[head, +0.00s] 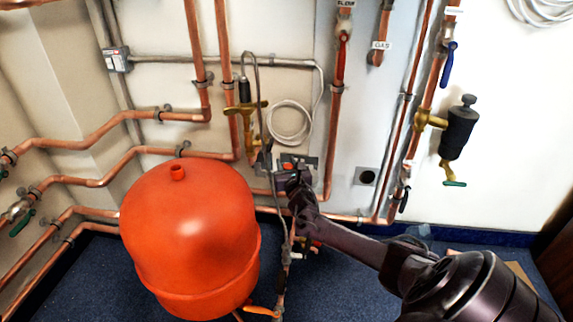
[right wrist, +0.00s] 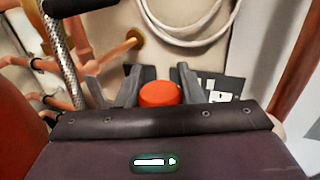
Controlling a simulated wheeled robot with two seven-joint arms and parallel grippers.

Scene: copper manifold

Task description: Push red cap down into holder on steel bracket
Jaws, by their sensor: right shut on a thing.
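The red cap (right wrist: 160,94) sits between the two fingers of my right gripper (right wrist: 160,82) in the right wrist view, and the gripper is shut on it. In the head view the cap (head: 288,166) is a small red spot at my right gripper (head: 289,175), against the grey steel bracket (head: 306,160) on the wall. The gripper covers part of the bracket. The holder under the cap is hidden, so I cannot tell how deep the cap sits. My left gripper is not in view.
A large red tank (head: 190,240) stands just left of my right gripper. Copper pipes (head: 332,130) run along the wall around the bracket. A braided hose (head: 270,190) hangs close to the gripper's left. A coiled white cable (head: 290,122) is above.

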